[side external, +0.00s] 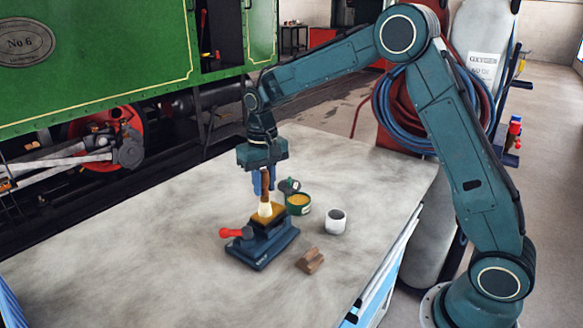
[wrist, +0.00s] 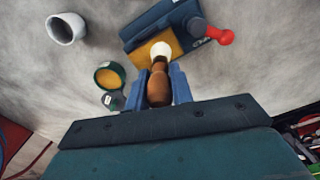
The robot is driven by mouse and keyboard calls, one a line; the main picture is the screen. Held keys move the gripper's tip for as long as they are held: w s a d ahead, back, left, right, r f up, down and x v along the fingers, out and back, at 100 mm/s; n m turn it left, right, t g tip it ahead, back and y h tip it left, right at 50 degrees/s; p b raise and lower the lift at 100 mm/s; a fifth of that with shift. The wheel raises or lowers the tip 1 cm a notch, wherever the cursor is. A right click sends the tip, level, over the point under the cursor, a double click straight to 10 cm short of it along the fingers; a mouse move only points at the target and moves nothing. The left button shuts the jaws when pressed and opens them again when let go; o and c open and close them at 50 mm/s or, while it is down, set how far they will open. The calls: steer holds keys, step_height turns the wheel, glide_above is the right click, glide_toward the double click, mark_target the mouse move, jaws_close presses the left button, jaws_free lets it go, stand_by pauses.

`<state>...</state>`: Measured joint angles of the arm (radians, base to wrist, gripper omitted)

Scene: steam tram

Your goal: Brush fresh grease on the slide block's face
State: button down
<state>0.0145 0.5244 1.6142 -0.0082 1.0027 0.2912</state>
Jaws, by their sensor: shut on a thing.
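My gripper (side external: 263,181) is shut on the brown wooden handle of a brush; its blue fingers flank the handle (wrist: 158,86) in the wrist view. The brush's pale bristles (side external: 265,209) point down at the top of the slide block (side external: 267,216), a block with a yellow-brown face. In the wrist view the bristles (wrist: 161,49) overlap the edge of that face (wrist: 168,42) and appear to touch it. The block sits in a dark blue vise (side external: 262,246) with a red handle. An open green tin of yellow grease (side external: 299,203) stands right of the block.
A dark green lid or small item (side external: 289,186) lies behind the tin. A white cup (side external: 335,221) and a small wooden block (side external: 310,261) stand to the right on the grey bench top (side external: 130,245). The bench's left side is clear. A green steam tram (side external: 110,60) stands behind.

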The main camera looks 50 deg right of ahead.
steer(key=shift+d, duration=0.45)
steer(key=shift+d, duration=0.15)
steer(key=shift+d, duration=0.75)
steer(key=shift+d, duration=0.3)
steer(key=shift+w+d, duration=0.1)
steer(key=shift+d, duration=0.55)
steer(key=shift+a, duration=0.1)
steer(key=shift+a, duration=0.8)
steer(key=shift+a, duration=0.3)
